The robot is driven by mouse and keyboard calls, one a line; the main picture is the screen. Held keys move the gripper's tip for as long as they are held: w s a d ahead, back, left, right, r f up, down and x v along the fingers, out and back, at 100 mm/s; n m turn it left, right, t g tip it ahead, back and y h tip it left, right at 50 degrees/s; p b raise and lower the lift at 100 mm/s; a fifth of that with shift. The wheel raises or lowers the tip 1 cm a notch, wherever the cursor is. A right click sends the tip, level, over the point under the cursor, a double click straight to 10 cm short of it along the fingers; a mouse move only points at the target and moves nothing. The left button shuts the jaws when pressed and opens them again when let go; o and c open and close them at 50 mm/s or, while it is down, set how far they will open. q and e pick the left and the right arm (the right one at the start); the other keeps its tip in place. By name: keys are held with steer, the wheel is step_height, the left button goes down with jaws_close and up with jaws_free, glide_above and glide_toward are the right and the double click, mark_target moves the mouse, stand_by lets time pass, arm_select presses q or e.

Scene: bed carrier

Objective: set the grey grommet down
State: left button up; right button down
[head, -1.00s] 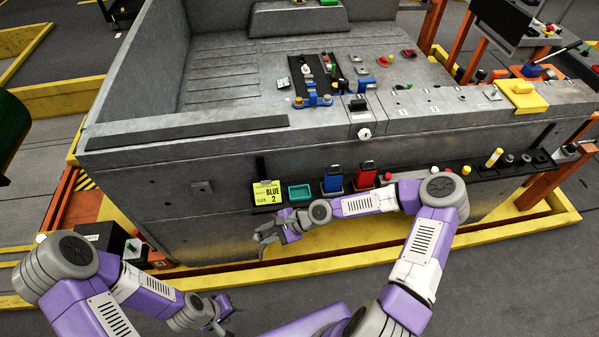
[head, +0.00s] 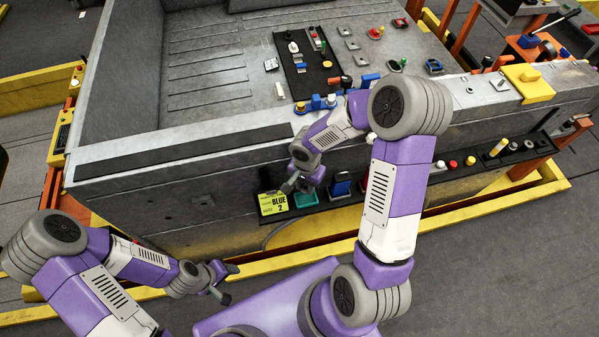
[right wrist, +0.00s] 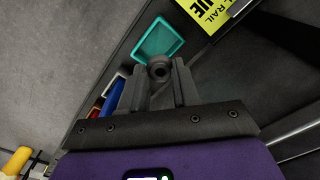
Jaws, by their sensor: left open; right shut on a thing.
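The grey grommet (right wrist: 159,71) is a small dark ring between the two fingers of my right gripper (right wrist: 160,80) in the right wrist view. The right gripper is shut on it. In the head view this gripper (head: 297,184) is at the front face of the bed, just above the teal tray (head: 307,198), and the grommet is too small to make out there. The teal tray (right wrist: 158,42) also shows just past the fingertips in the right wrist view and looks empty. My left gripper (head: 226,283) is open and empty, low in front of the bed.
The grey bed (head: 215,80) rises behind, with panels and knobs on top.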

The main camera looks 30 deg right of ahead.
steer(key=shift+s+f+b, duration=0.3)
steer(key=shift+s+f, duration=0.05)
steer(key=shift+f, duration=0.15)
steer(key=shift+w+f+b, duration=0.1)
steer(key=shift+f+b, duration=1.2)
steer(key=shift+f, duration=0.75)
steer(key=shift+f, duration=0.15)
